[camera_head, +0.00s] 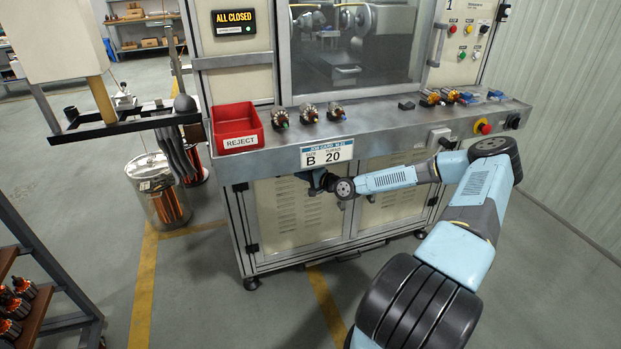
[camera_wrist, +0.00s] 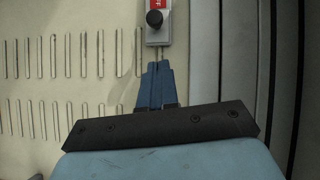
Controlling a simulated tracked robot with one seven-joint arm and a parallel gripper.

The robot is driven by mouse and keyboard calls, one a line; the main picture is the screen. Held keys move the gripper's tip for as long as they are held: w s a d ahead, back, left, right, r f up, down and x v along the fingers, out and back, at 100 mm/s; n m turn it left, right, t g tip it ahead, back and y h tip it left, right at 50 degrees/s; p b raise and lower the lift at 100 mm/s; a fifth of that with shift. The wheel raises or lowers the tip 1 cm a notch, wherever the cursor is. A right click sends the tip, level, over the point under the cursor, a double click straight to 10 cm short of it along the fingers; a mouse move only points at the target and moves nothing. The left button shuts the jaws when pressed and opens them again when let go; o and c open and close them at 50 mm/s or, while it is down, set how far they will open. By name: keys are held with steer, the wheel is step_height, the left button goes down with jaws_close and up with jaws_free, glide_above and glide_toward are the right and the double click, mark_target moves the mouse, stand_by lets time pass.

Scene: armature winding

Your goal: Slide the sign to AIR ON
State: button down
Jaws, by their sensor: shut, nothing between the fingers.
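A small grey plate with a black knob (camera_wrist: 154,18) and a red label (camera_wrist: 157,4) is at the top of the wrist view, on the cream cabinet front. The label is cut off by the picture's edge, so I cannot read it. I take this to be the sliding sign; I cannot pick it out in the head view. My gripper (camera_wrist: 158,66) has its blue fingers together, with nothing between them. Its tips appear just below the plate in the picture; I cannot tell whether they touch it. In the head view my gripper (camera_head: 316,181) is below the counter's front edge.
Vent slots (camera_wrist: 75,55) are left of the plate, and dark vertical edges (camera_wrist: 283,70) are to its right. A red REJECT bin (camera_head: 238,127) and several armatures stand on the counter.

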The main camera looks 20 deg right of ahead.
steer(key=shift+w+a+f, duration=0.1)
steer(key=shift+w+a, duration=0.1)
steer(key=shift+a, duration=0.55)
steer(key=shift+w+a+f, duration=0.15)
steer(key=shift+w+a, duration=0.1)
steer(key=shift+a, duration=0.45)
steer(key=shift+w+a+f, duration=0.1)
steer(key=shift+w+a, duration=0.1)
steer(key=shift+a, duration=0.55)
